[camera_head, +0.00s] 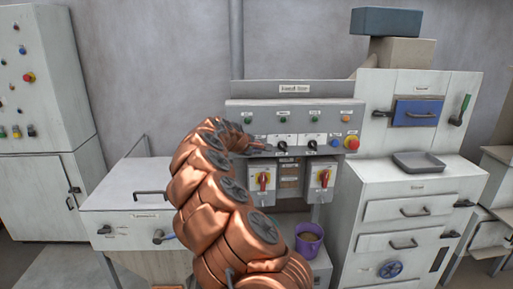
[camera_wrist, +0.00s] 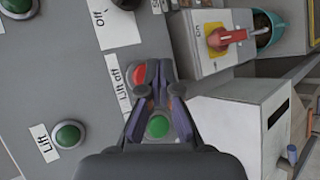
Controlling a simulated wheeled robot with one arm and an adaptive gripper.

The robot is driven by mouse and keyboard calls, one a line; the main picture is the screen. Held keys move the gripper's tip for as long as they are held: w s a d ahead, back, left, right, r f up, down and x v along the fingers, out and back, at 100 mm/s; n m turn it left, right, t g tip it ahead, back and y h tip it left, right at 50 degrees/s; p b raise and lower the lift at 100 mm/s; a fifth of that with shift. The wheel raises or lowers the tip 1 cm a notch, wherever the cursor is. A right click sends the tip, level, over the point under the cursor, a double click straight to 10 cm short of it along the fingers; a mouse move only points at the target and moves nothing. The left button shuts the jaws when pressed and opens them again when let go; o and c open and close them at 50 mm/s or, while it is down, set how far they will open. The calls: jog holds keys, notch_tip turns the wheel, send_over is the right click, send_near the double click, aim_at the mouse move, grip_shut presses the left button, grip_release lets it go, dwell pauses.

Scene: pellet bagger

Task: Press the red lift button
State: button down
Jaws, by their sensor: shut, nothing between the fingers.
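The red lift button (camera_wrist: 139,75) shows in the wrist view beside the label "Lift off" (camera_wrist: 117,88), partly covered by my gripper. My gripper (camera_wrist: 161,68) is shut and empty, its fingertips just right of the red button and overlapping its edge in the picture. I cannot tell whether they touch it. In the camera_head view my gripper (camera_head: 268,149) is in front of the control panel (camera_head: 245,114), and I cannot make out the red lift button there.
A green button (camera_wrist: 68,135) labelled "Lift" sits left of my gripper, and another green button (camera_wrist: 158,127) shows between the fingers. A red rotary switch (camera_wrist: 226,37) stands out at upper right. A purple bucket (camera_head: 308,240) stands below the panel.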

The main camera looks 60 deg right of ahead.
jog(key=s+a, duration=0.3)
jog(key=a, duration=0.1)
jog(key=shift+s+a+b, duration=0.35)
jog(key=shift+s, duration=0.05)
dwell(0.6)
jog(key=s+a+f+m+y, duration=0.1)
jog(key=s+a+m+y, duration=0.2)
jog(key=a, duration=1.2)
jog(key=s+a+f+m+y, duration=0.1)
jog(key=s+a+y, duration=0.25)
jog(key=a, duration=1.15)
jog(key=s+a+f+n+g+y, duration=0.1)
jog(key=s+a+f, duration=0.3)
jog(key=s+a, duration=0.5)
jog(key=s+a+f+g+y, duration=0.1)
jog(key=s+a+f+y, duration=0.3)
jog(key=s+a, duration=0.5)
jog(key=a, duration=0.6)
jog(key=shift+n+g, duration=0.3)
jog(key=shift+n, duration=0.1)
jog(key=shift+r, duration=0.1)
